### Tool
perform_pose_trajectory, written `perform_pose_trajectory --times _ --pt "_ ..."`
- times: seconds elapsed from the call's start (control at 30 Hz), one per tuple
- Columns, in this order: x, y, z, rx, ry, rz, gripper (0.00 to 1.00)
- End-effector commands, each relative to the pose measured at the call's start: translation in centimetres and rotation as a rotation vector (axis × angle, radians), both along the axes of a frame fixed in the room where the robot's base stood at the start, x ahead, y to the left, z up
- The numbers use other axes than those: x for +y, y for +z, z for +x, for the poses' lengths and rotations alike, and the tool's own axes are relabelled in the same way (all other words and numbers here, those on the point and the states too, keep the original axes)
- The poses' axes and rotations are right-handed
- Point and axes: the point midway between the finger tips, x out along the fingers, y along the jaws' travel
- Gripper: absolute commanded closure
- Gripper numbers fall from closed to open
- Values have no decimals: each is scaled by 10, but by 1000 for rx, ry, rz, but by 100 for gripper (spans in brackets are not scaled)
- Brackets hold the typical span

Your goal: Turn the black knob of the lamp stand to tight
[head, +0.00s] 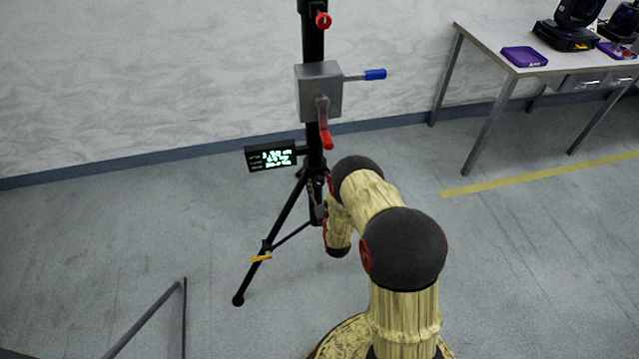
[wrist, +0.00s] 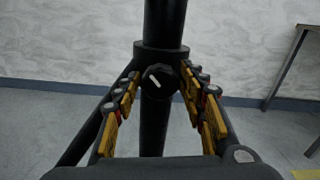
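The lamp stand (head: 313,45) is a black tripod with an upright column, in the middle of the head view. The black knob (wrist: 157,79) with a white mark sits on the collar of the stand's column in the wrist view. Its white mark is tilted, upper left to lower right. My gripper (wrist: 162,97) is open in the wrist view, its yellow-padded fingers on either side of the column. The knob lies between and slightly beyond the fingertips, and no finger visibly touches it. In the head view my arm hides the gripper and the knob.
A grey winch box (head: 318,90) with a blue-handled crank (head: 375,75) and red levers is on the column. A small display (head: 271,156) with green text sticks out left. A table (head: 490,40) with lamps and purple trays stands at the right.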

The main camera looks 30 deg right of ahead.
Motion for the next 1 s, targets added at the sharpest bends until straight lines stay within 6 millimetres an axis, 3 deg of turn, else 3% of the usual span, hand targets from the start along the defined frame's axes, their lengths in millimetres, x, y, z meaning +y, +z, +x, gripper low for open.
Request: perform_pose_trajectory --times 0.47,0.63,1.0 --pt "1 1 -4 -1 0 0 51" --pt "8 1 -26 0 0 0 51" --pt "27 0 -94 0 0 0 51"
